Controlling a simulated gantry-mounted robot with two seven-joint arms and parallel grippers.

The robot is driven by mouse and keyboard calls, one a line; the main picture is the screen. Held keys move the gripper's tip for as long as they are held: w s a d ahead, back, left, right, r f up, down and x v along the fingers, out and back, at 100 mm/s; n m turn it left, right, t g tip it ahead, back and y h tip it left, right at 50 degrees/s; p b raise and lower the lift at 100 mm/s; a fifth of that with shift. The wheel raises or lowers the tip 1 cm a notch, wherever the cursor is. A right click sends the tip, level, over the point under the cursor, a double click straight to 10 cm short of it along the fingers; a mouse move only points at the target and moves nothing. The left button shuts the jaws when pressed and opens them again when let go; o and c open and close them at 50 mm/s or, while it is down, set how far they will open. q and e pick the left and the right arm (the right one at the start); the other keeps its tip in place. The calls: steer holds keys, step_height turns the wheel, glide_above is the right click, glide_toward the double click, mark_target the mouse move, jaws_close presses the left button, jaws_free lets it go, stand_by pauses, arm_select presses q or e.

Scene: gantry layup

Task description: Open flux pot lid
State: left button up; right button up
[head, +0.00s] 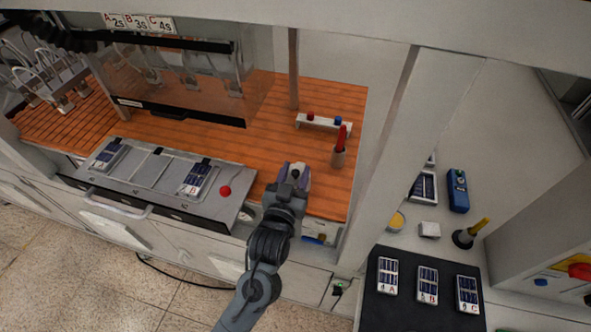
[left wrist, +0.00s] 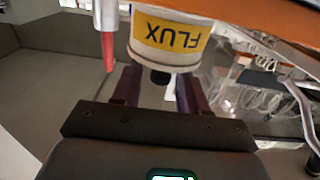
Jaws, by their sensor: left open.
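The flux pot (left wrist: 168,45) is a pale cylinder with a yellow FLUX label, seen upside down in the left wrist view. Its black lid knob (left wrist: 160,77) points toward my gripper. My left gripper (left wrist: 156,92) is open, with one purple finger on each side of the knob and visible gaps between. In the head view my left gripper (head: 296,175) is over the right part of the wooden worktop; it largely hides the pot there. The lid appears seated on the pot. My right gripper is not in view.
A red-handled tool stands in a holder (head: 339,158) close to the right, before a small white rack (head: 322,124). A grey tray fixture (head: 165,180) with a red button (head: 225,191) lies to the left. A clear guard (head: 185,80) hangs behind. Open worktop (head: 260,130) lies behind the gripper.

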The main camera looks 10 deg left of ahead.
arm_select(q)
steer(key=shift+w, duration=0.35)
jaws_close()
